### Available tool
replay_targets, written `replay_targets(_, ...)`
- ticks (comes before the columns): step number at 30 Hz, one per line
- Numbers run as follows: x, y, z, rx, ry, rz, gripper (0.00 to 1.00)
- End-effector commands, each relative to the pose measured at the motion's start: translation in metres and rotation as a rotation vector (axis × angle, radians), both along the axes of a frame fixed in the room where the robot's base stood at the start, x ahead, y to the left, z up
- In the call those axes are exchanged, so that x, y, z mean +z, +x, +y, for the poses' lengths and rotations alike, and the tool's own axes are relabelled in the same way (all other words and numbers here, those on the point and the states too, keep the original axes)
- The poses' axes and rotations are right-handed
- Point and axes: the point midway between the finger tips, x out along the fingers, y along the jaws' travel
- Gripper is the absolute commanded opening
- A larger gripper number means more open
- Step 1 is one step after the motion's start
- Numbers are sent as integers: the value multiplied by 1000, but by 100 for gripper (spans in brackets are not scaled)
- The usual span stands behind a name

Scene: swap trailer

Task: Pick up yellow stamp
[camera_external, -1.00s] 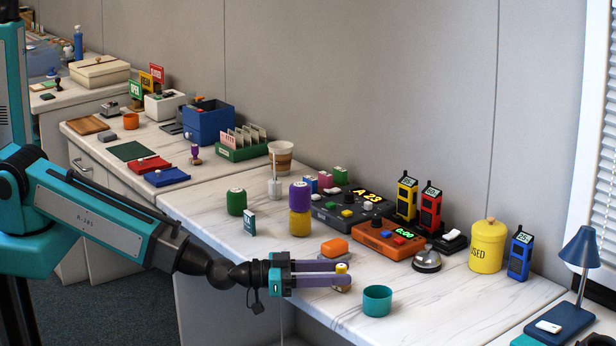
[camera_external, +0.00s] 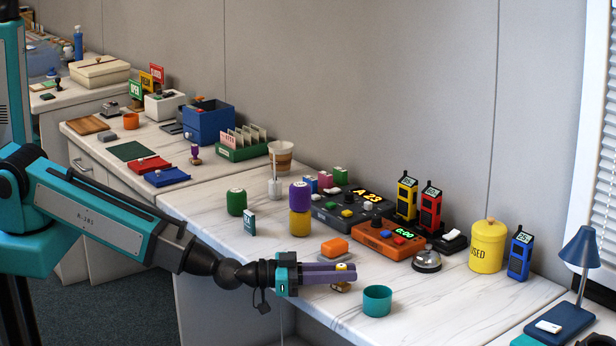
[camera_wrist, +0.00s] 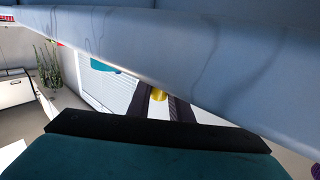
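The yellow stamp (camera_external: 342,267) is at the front of the white marble-patterned desk, with its yellow top showing above my fingers and a little of its base below them. My gripper (camera_external: 335,272) reaches in level from the left, its two purple fingers on either side of the stamp. The gap between the fingers looks narrow and filled by the stamp. In the wrist view, the yellow stamp (camera_wrist: 158,95) shows between my dark fingers, which appear to touch it on both sides. I cannot tell whether its base is on the desk.
A teal cup (camera_external: 377,300) stands just right of my fingertips. An orange block (camera_external: 335,247) lies behind them, and a purple-and-yellow cylinder stack (camera_external: 300,210) stands back left. A bell (camera_external: 427,261) and an orange device (camera_external: 388,239) are farther right. The front left desk surface is clear.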

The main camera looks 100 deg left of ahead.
Motion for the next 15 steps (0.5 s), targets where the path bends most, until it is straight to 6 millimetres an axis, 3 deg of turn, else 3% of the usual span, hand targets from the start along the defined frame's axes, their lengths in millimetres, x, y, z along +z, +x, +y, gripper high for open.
replay_targets(3, 0, 0, 0, 0, 0, 0, 0)
replay_targets(15, 4, 0, 0, 0, 0, -1, 0)
